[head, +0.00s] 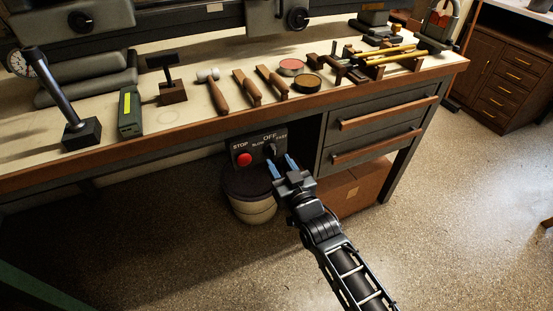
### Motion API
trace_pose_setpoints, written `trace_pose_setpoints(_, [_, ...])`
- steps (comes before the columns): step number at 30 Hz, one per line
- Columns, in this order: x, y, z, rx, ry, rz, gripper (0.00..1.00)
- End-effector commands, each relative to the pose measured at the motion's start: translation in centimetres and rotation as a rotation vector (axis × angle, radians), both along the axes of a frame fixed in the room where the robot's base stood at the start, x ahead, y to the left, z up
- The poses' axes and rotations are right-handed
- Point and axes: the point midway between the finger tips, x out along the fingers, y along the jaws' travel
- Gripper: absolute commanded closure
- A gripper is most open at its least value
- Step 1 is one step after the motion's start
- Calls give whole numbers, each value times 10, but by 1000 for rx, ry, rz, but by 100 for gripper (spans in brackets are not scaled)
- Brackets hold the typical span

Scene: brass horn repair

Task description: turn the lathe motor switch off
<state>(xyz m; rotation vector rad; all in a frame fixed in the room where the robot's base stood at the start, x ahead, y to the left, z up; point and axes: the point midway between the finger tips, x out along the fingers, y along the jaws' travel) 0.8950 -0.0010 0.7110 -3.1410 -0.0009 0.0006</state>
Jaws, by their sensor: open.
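The lathe motor switch (272,150) is a dark knob on a dark control panel (237,148) under the bench front. The panel carries the labels STOP, SLOW and OFF, and a further label at the right that is partly cut off. A red STOP button (245,160) sits left of the knob. My gripper (281,160) is open, with its blue fingertips just below and beside the knob, one on each side in this view. I cannot tell whether they touch it. The knob's exact pointing is too small to read.
The workbench (190,127) holds a mallet (214,90), wooden-handled tools (247,86), tins (308,83) and brass tubing (390,54). A round bin (251,200) stands below the panel. Drawers (380,133) are at the right. The speckled floor in front is clear.

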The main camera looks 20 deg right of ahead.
Motion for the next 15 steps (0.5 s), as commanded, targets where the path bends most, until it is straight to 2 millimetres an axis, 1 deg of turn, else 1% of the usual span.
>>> trace_pose_setpoints(1, [-10,0,-1,0,2,0,60])
trace_pose_setpoints(6, [-34,-1,0,-1,1,-2,60])
trace_pose_setpoints(9, [-44,-1,-1,-1,1,-2,60])
trace_pose_setpoints(15, [-50,0,0,-1,0,0,60])
